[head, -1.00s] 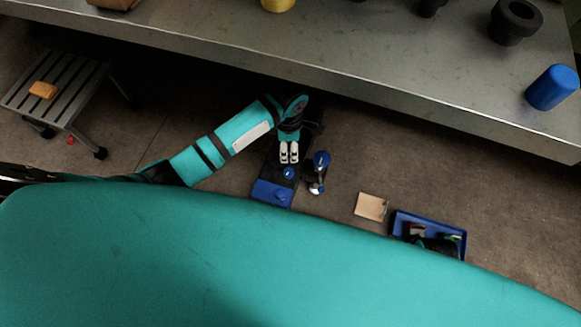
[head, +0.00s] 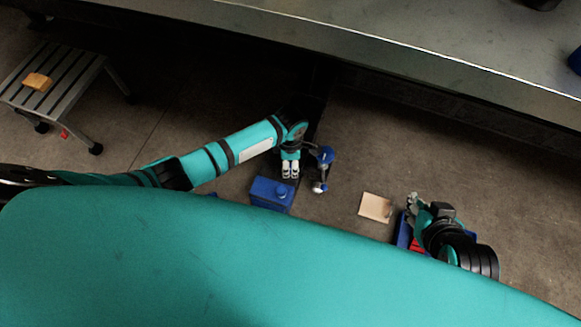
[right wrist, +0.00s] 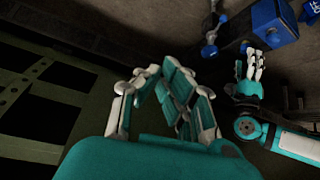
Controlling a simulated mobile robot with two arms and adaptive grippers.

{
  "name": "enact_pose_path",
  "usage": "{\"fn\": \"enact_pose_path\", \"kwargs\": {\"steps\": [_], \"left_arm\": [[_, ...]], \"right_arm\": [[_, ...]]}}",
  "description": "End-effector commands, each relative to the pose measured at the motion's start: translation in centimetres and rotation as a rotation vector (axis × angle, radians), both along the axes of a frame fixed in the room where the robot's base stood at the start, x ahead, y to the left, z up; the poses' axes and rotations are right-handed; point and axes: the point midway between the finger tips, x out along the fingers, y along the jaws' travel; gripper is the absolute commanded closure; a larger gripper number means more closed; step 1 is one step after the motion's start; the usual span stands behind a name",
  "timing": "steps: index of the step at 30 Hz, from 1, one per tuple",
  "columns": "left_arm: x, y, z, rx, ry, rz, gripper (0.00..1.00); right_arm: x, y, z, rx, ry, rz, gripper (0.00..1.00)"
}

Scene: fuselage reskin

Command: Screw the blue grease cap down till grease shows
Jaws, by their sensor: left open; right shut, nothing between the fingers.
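A blue round cap (head: 325,154) tops a small upright fitting with a silver end, just right of my left gripper. I cannot tell whether this is the grease cap; no grease is visible. My left gripper (head: 290,169) points down with white fingers open, beside the fitting and behind a blue box (head: 270,194) with a knob. It also shows in the right wrist view (right wrist: 251,68), as does the blue box (right wrist: 272,22). My right gripper (head: 412,203) is shut and empty by the blue tray; its fingers fill the middle of the right wrist view (right wrist: 168,95).
The blue tray (head: 402,235) holds red items and is partly hidden by my right arm. A tan square (head: 375,207) lies left of it. A metal bench (head: 400,50) crosses the back. A slatted step stool (head: 60,82) with an orange block (head: 38,81) stands left.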

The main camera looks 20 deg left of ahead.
Motion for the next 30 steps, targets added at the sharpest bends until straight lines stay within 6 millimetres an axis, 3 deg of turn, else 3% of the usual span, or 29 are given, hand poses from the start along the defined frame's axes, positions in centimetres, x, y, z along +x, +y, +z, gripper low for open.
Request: {"fn": "enact_pose_path", "kwargs": {"steps": [9, 15, 24, 30], "left_arm": [[0.0, 0.0, -2.6, 0.001, 0.000, 0.000, 0.45], [0.0, 0.0, -3.2, 0.000, -0.001, 0.000, 0.45], [0.0, 0.0, -3.2, 0.000, -0.001, 0.000, 0.45], [0.0, 0.0, -3.2, 0.000, -0.001, 0.000, 0.68]], "right_arm": [[4.5, 1.7, 3.4, 0.065, -0.291, 0.021, 1.00], [5.5, 2.2, 4.8, 0.085, -0.376, 0.027, 1.00], [5.7, 2.3, 5.1, 0.088, -0.390, 0.028, 1.00], [5.7, 2.3, 5.1, 0.088, -0.389, 0.028, 1.00]]}}
